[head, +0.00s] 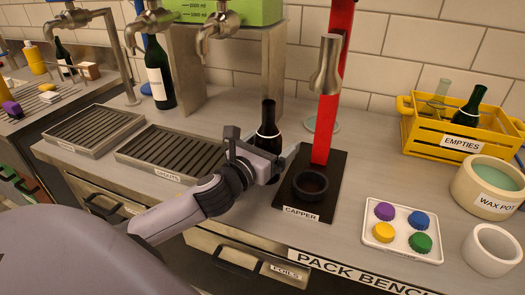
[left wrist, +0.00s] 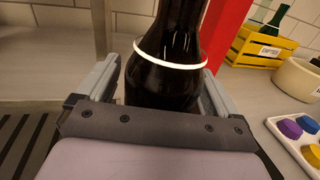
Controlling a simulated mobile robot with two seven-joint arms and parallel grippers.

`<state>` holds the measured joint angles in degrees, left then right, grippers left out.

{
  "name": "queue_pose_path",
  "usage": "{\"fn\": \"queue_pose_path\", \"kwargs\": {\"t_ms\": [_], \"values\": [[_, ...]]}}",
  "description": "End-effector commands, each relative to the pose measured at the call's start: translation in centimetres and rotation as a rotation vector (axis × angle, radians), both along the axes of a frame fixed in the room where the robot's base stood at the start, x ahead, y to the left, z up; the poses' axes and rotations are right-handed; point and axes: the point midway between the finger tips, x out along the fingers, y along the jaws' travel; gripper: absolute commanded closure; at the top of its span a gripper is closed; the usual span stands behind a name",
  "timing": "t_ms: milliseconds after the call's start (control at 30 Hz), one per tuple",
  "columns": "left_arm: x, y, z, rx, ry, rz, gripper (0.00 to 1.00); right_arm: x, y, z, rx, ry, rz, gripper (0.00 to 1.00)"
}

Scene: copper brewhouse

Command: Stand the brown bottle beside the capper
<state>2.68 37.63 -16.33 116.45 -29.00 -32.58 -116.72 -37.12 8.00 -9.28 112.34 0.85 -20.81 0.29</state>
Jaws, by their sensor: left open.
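The dark brown bottle (head: 268,128) stands upright, just left of the capper's black base. The capper has a black base plate (head: 325,188) with a dark ring cup and a red column (head: 333,95). My left gripper (head: 264,152) is open, with one finger on either side of the bottle. In the left wrist view the bottle (left wrist: 168,75) fills the space between the fingers, with a gap at the left finger; contact at the right finger is unclear. My right gripper is not in view.
Left of the bottle are slatted drip trays (head: 172,150) and a green bottle (head: 158,75) under taps. Right of the capper lie a tray of coloured caps (head: 374,252), a wax pot (head: 487,185) and a yellow empties crate (head: 420,138). Bench between capper and crate is clear.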

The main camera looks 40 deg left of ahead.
Motion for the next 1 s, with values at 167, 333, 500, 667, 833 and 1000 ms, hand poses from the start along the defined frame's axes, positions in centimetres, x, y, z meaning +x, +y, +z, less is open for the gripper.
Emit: {"fn": "queue_pose_path", "kwargs": {"t_ms": [167,333,500,667,833,1000], "values": [[-1.8,0.0,-0.2,0.002,0.002,-0.001,0.06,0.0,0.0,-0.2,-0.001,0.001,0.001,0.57],[-4.4,-0.1,-0.2,0.002,0.003,-0.001,0.06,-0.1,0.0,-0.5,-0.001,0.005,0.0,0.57],[-6.8,-0.1,-0.2,0.001,0.002,-0.001,0.06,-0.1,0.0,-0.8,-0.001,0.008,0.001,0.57],[-8.9,-0.1,-0.1,0.0,0.002,-0.001,0.06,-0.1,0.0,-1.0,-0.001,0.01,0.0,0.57],[-10.7,-0.1,-0.1,-0.001,0.002,0.0,0.06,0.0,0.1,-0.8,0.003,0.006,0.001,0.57],[-11.7,-0.1,0.0,-0.001,-0.001,0.0,0.06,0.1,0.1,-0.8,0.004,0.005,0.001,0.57]]}}
